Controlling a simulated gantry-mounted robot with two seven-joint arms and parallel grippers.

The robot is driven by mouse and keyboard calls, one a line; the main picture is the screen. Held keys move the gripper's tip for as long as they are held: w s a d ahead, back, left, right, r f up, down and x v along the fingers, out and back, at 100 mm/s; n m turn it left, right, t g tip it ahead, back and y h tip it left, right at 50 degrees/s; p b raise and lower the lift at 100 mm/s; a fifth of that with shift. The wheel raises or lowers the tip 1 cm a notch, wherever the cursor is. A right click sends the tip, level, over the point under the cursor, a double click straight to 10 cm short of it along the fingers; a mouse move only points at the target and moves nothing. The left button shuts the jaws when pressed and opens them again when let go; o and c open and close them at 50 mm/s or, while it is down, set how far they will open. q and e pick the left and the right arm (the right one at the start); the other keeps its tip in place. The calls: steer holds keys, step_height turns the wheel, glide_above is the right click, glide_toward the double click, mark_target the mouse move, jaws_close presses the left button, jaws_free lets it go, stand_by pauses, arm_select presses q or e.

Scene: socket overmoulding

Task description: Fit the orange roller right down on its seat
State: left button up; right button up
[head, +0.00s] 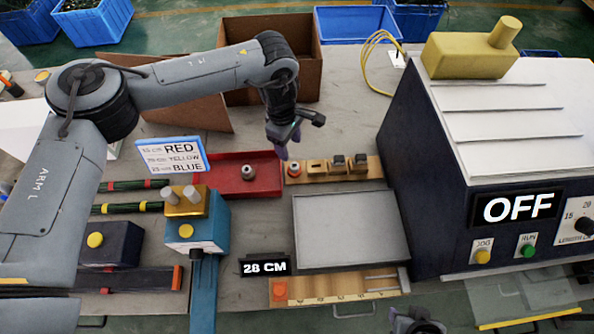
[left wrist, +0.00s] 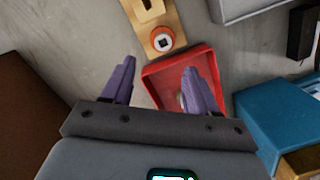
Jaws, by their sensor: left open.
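A white roller with an orange rim (head: 294,169) sits at the left end of a wooden block (head: 318,179). In the left wrist view it is a round orange-rimmed piece (left wrist: 162,42) with a dark square centre. I cannot tell whether it is fully down. My left gripper (head: 288,143) is just above and behind it in the head view. Its purple fingers (left wrist: 159,85) are apart with nothing between them, pointing at the tray-and-block area. My right gripper (head: 416,322) shows only partly at the bottom edge, its fingers unclear.
A red tray (head: 222,189) holding a small grey-white piece (head: 248,172) adjoins the block on the left. Several dark pieces stand on the block. A grey plate (head: 350,230) lies in front. The dark machine (head: 440,150) reading OFF stands right; a cardboard box (head: 270,92) stands behind.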

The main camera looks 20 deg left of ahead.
arm_select(q)
glide_above(295, 167)
steer(key=a, duration=0.1)
step_height(295, 167, down, 5)
steer(key=shift+w+r+b, duration=0.1)
steer(key=shift+w+b, duration=0.05)
steer(key=shift+b, duration=0.2)
steer(key=shift+s+d+f+b, duration=0.1)
steer(key=shift+d+f+b, duration=0.05)
steer(key=shift+f, duration=0.75)
steer(key=shift+s+d+f+b, duration=0.1)
steer(key=shift+d+f+b, duration=0.1)
steer(key=shift+f, duration=0.65)
steer(key=shift+s+d+f+b, duration=0.1)
steer(key=shift+f+b, duration=0.05)
steer(key=shift+f, duration=0.75)
steer(key=shift+w, duration=0.1)
steer(key=shift+c, duration=0.4)
steer(key=c, duration=0.8)
